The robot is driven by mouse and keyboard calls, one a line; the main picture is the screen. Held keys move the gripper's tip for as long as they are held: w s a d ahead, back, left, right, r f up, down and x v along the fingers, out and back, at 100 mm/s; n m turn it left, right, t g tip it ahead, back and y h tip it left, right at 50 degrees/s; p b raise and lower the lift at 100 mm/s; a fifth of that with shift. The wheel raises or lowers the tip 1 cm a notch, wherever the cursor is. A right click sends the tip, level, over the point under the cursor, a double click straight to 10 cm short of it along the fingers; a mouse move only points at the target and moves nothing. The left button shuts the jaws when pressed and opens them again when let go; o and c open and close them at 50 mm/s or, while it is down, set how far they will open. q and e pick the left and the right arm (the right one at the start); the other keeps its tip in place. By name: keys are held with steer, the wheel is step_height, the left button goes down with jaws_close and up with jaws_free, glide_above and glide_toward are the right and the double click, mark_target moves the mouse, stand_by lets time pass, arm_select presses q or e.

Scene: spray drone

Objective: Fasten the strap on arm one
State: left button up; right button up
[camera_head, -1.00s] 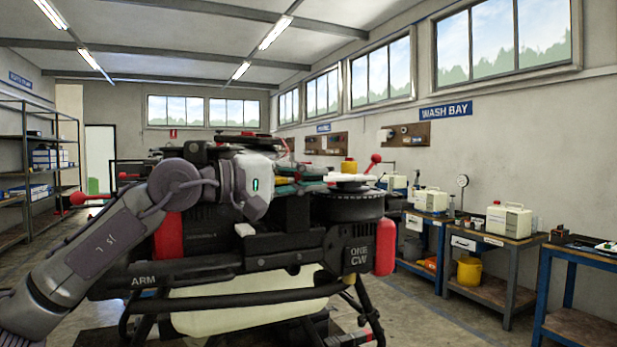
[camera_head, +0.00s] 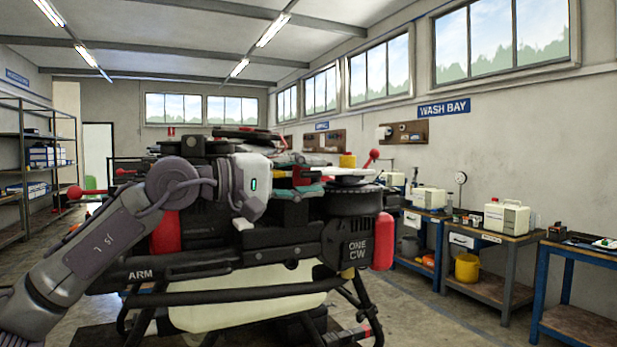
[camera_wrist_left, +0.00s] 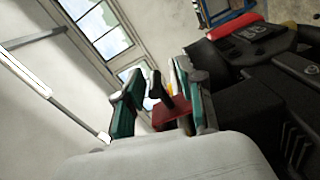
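The drone's arm one, marked ONE CW (camera_head: 357,249), ends in a black round motor housing (camera_head: 352,201) in the head view. It also shows dark at the right of the left wrist view (camera_wrist_left: 265,85). My left gripper (camera_head: 302,176) is beside the motor, above the drone arm. In the left wrist view its two teal-padded fingers (camera_wrist_left: 165,102) stand apart. A red piece (camera_wrist_left: 173,112) and a black upright piece (camera_wrist_left: 160,88) show between or just beyond them; I cannot tell if they touch. I cannot clearly make out the strap. My right gripper is not in view.
A red-knobbed lever (camera_head: 373,156) and a yellow cap (camera_head: 347,160) rise behind the motor. A red pad (camera_head: 384,242) sits at the arm's end. Workbenches (camera_head: 489,237) line the right wall, with open floor before them.

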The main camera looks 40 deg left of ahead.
arm_select(q)
steer(key=shift+s+r, duration=0.1)
steer(key=shift+s+d, duration=0.1)
steer(key=shift+s, duration=0.1)
steer(key=shift+s+r, duration=0.1)
steer(key=shift+s, duration=0.4)
steer(key=v, duration=1)
steer(key=shift+a, duration=0.45)
steer(key=shift+s, duration=0.15)
